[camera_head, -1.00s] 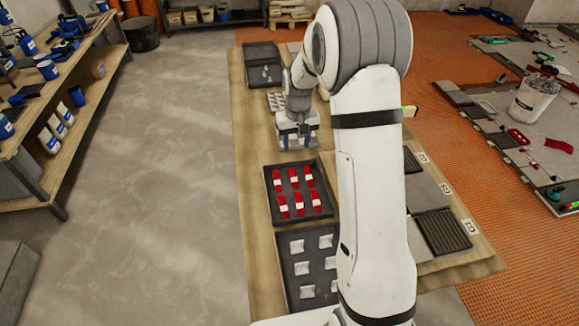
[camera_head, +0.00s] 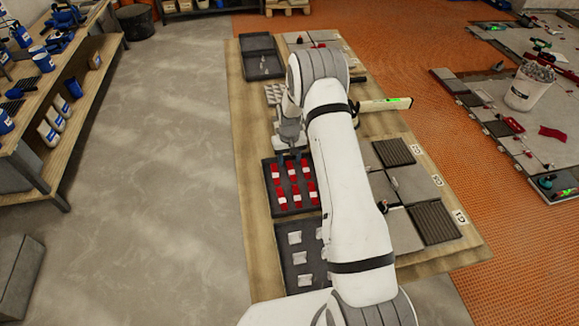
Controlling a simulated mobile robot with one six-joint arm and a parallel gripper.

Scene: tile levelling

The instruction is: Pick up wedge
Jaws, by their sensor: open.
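Several red wedges with pale middles, one of them a near-row wedge (camera_head: 281,200), lie in two rows in a dark tray (camera_head: 269,206) on the wooden table. My gripper (camera_head: 291,156) points down at the far edge of this tray, close to the far row of wedges. It is open, and I see nothing held in it. The gap between the gripper and the wedges is too small to judge, and the fingertips are small and partly unclear. My arm hides part of the tray's right side.
A second dark tray (camera_head: 269,262) with several whitish clips is nearer to me, partly behind my arm. A dark tray (camera_head: 258,46) is at the table's far end. Grey tiles (camera_head: 411,183) lie to the right. A level with a green light (camera_head: 386,105) is right of my arm.

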